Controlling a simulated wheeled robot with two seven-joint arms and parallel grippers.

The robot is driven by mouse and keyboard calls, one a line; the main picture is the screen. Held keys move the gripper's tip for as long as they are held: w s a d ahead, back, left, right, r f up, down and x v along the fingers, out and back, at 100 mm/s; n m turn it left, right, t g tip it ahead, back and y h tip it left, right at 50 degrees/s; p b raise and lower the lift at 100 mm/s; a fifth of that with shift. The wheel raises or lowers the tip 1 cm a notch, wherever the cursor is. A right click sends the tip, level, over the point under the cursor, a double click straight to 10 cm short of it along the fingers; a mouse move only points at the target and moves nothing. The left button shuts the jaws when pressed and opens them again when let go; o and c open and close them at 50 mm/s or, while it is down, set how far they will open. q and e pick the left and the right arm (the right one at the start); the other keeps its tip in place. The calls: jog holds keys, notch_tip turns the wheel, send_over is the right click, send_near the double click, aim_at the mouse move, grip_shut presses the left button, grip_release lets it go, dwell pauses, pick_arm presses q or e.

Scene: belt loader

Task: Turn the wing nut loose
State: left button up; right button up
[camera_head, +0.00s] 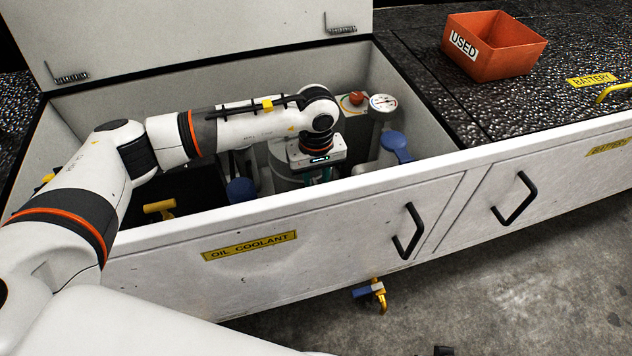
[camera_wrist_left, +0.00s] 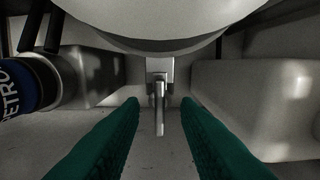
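In the left wrist view a metal wing nut (camera_wrist_left: 160,106), seen edge-on, hangs on a small bracket under a large rounded pale vessel (camera_wrist_left: 150,15). The two green fingers of my left gripper (camera_wrist_left: 160,112) are open, one on each side of it, with a gap on both sides. In the head view my left arm reaches over the front wall into the open compartment (camera_head: 420,110); its gripper (camera_head: 318,176) points down and its fingertips are hidden. The wing nut is hidden in the head view. My right gripper is not in view.
A pale block (camera_wrist_left: 255,105) stands close on the right in the wrist view; a blue-labelled cylinder (camera_wrist_left: 22,85) is on the left. In the head view a gauge (camera_head: 383,102) and blue-capped parts (camera_head: 396,143) crowd the compartment. An orange bin (camera_head: 492,45) sits outside.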

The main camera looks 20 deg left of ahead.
pick_arm(q)
jog(key=shift+f, duration=0.7)
pick_arm(e)
jog(key=shift+w+r, duration=0.1)
jog(key=shift+r, duration=0.2)
pick_arm(q)
grip_shut()
jog(key=shift+s, duration=0.1)
